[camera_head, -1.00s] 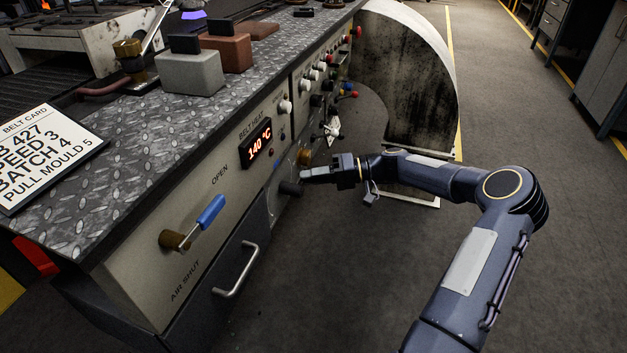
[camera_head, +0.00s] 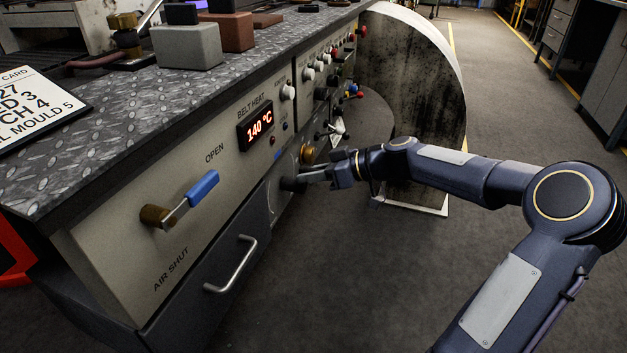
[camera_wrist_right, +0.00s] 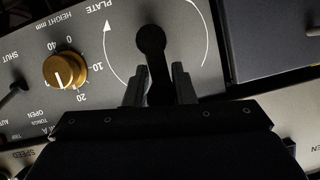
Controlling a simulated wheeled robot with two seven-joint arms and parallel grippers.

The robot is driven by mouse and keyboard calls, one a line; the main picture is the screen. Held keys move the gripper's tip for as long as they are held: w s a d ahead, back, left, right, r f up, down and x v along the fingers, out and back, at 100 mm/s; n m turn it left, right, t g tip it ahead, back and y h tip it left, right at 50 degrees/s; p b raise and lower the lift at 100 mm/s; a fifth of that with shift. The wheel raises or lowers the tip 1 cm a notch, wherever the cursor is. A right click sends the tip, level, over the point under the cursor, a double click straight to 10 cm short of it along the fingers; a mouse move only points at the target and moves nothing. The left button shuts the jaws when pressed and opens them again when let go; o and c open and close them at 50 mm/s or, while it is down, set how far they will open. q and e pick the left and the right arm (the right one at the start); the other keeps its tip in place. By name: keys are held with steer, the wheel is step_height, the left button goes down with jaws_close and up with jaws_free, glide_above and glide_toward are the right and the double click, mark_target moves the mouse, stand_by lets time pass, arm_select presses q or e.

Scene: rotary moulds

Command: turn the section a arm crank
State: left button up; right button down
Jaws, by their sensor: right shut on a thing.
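The black crank (camera_wrist_right: 151,42) shows in the wrist view on a grey panel, beside a curved arrow and the word PLATE. Its dark lower part runs down between the two fingers of my right gripper (camera_wrist_right: 158,82). In the head view, my right gripper (camera_head: 312,176) is at the lower front of the machine, shut on the dark crank handle (camera_head: 292,184). The fingers hide part of the handle. The section label is only partly readable in the wrist view. My left gripper is not in view.
A brass height knob (camera_wrist_right: 65,70) sits left of the crank in the wrist view. The machine front (camera_head: 160,190) carries a blue-handled lever (camera_head: 203,187), a drawer handle (camera_head: 232,265) and several knobs. A large curved guard (camera_head: 410,75) stands behind my arm.

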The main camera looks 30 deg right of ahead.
steer(key=shift+s+a+f+n+t+h, duration=0.2)
steer(key=shift+s+a+n+t+h, duration=0.25)
steer(key=shift+n, duration=0.5)
steer(key=shift+s+a+f+n+t+h, duration=0.15)
steer(key=shift+s+a+n+t+h, duration=0.3)
steer(key=shift+n, duration=0.5)
steer(key=shift+w+a, duration=0.1)
steer(key=shift+a, duration=0.05)
steer(key=c, duration=1.3)
jaws_free()
